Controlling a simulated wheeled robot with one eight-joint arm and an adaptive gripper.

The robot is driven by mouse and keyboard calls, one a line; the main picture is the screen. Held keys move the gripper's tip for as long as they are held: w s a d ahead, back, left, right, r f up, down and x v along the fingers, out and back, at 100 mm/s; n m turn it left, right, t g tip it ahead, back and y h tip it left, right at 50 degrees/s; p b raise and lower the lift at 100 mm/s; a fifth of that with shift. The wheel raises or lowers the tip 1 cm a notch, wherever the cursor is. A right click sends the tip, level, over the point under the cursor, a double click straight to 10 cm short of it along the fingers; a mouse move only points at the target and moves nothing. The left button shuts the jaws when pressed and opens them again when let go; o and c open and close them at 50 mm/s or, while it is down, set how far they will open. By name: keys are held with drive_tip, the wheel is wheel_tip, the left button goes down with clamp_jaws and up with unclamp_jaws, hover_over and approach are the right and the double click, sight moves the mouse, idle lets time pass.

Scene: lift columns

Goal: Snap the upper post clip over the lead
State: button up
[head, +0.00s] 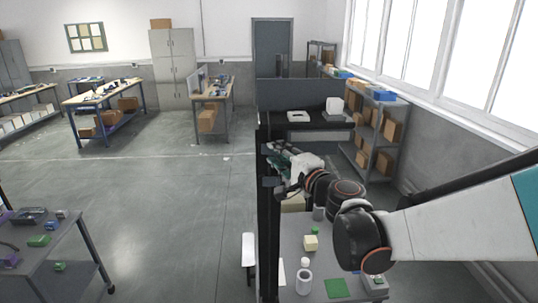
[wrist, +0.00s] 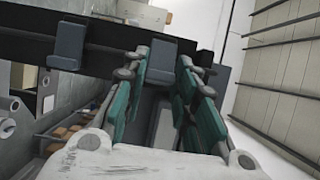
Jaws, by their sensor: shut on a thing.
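A dark upright post (head: 266,235) stands left of my arm in the head view; it crosses the top of the wrist view as a black bar (wrist: 110,37). Small blue-grey clips sit on it, an upper one (head: 267,149) and a lower one (head: 270,182). In the wrist view one clip (wrist: 68,47) is clear of my gripper, at the left. My gripper (wrist: 165,75), with green finger pads, is at the post, shut on a blue-grey clip (wrist: 162,59) that looks like the upper one. The fingers partly hide it. I cannot make out the lead.
A grey table (head: 312,270) right of the post holds a white bottle (head: 304,280), a pale yellow block (head: 310,243) and a green pad (head: 337,288). A cart (head: 48,262) stands at the lower left. The floor between is free.

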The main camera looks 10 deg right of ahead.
drive_tip(key=shift+w+d+n+g+y+b, duration=0.2)
drive_tip(key=shift+n+y+b, duration=0.1)
drive_tip(key=shift+y, duration=0.1)
drive_tip(key=shift+w+d+n+g+y+b, duration=0.1)
drive_tip(key=shift+n+g+y+b, duration=0.1)
drive_tip(key=shift+n+y+b, duration=0.15)
drive_tip(key=shift+y, duration=0.25)
drive_tip(key=o, duration=1.1)
drive_tip(key=shift+s, duration=0.1)
drive_tip(key=shift+v, duration=3.8)
